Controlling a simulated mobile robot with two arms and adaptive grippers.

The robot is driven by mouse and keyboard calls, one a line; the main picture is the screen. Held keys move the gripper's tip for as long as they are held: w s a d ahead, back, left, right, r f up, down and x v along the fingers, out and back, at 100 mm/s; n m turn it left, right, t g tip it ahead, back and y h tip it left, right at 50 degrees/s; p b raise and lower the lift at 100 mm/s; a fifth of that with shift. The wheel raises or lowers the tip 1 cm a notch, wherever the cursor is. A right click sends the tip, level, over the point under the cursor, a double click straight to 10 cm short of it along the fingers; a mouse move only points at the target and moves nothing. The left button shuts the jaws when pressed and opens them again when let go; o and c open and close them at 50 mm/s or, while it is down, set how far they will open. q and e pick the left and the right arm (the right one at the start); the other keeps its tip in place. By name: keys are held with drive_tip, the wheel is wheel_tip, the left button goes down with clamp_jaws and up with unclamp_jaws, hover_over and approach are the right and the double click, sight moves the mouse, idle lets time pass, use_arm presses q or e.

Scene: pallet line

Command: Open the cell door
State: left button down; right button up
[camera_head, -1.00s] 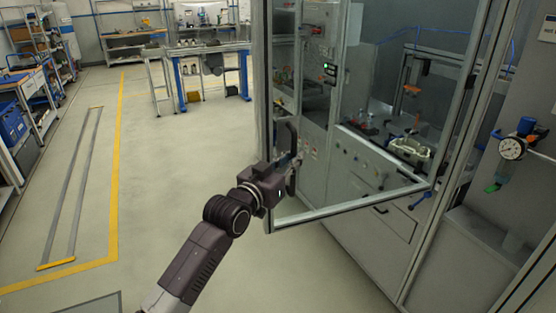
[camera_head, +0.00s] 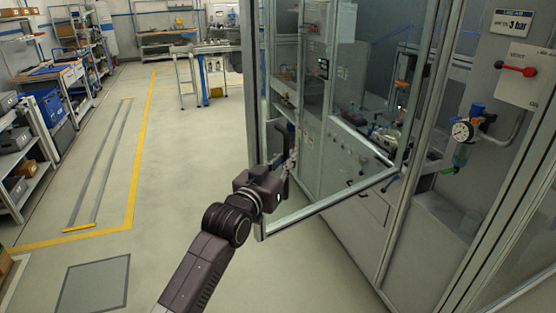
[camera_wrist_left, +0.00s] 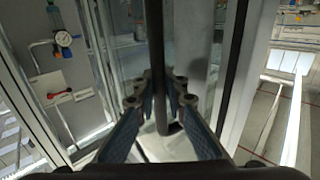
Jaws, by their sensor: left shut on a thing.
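The cell door (camera_head: 318,208) is a clear panel in a grey metal frame, hinged at the right and swung partly outward. Its dark vertical handle (camera_head: 284,150) is on the free edge at the left. My left gripper (camera_head: 281,178) reaches the lower part of this handle. In the left wrist view the handle (camera_wrist_left: 155,50) runs upright between the two fingers of the left gripper (camera_wrist_left: 160,98), which are shut on it. My right gripper is not in view.
Right of the door stands the cell wall with a pressure gauge (camera_head: 463,131) and a red-handled valve (camera_head: 515,68). Inside the cell are a control panel and machine parts. The floor (camera_head: 190,140) left of the door is clear, with shelves (camera_head: 25,150) at the far left.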

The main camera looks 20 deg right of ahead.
use_arm(q)
drive_tip(key=shift+s, duration=0.1)
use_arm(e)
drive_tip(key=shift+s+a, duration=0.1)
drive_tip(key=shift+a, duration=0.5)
use_arm(q)
drive_tip(key=c, duration=2)
unclamp_jaws()
drive_tip(key=shift+a, duration=0.15)
drive_tip(key=v, duration=1.2)
drive_tip(key=shift+s, duration=0.15)
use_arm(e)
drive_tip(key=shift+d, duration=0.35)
